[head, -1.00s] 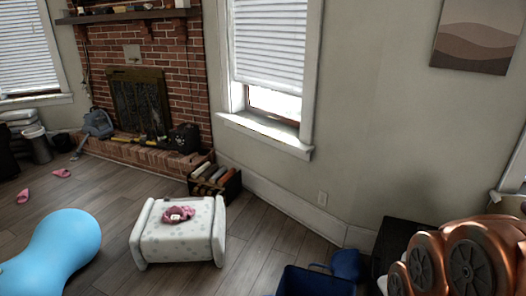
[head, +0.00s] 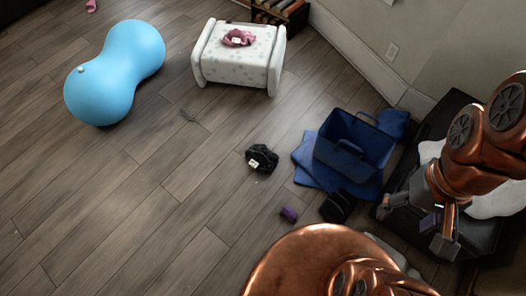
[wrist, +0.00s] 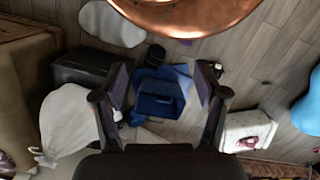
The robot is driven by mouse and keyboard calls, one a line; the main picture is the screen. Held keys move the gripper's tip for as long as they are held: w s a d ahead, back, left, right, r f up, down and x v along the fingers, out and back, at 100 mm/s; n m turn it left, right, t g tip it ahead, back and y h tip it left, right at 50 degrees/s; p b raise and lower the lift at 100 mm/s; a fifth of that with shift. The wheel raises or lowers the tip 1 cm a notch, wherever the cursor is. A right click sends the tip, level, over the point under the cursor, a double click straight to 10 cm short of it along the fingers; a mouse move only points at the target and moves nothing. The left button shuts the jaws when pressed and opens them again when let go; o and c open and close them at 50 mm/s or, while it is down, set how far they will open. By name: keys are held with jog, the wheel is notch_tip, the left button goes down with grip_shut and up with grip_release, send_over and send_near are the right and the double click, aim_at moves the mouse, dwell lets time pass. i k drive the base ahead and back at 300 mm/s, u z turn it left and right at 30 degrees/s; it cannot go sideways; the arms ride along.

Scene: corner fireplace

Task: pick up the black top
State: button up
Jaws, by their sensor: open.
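The black top (head: 262,158) is a small crumpled dark cloth with a pale tag, lying on the wooden floor left of the blue bin in the head view. In the wrist view the black top (wrist: 217,67) shows small beside the right finger, partly hidden by it. My gripper (head: 420,222) is at the right of the head view, well apart from the black top, above the dark box.
A blue bin (head: 345,140) stands on a blue mat (head: 305,160). A purple item (head: 289,214) and another dark item (head: 338,206) lie nearby. A white stool (head: 240,60) with pink cloth (head: 238,38) and a blue peanut ball (head: 115,72) stand farther back. The floor at left is clear.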

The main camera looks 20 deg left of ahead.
aim_at(264, 159)
jog(key=z, duration=0.25)
jog(key=k, duration=0.35)
jog(key=u, duration=1.55)
jog(key=i, duration=0.75)
jog(key=u, duration=0.9)
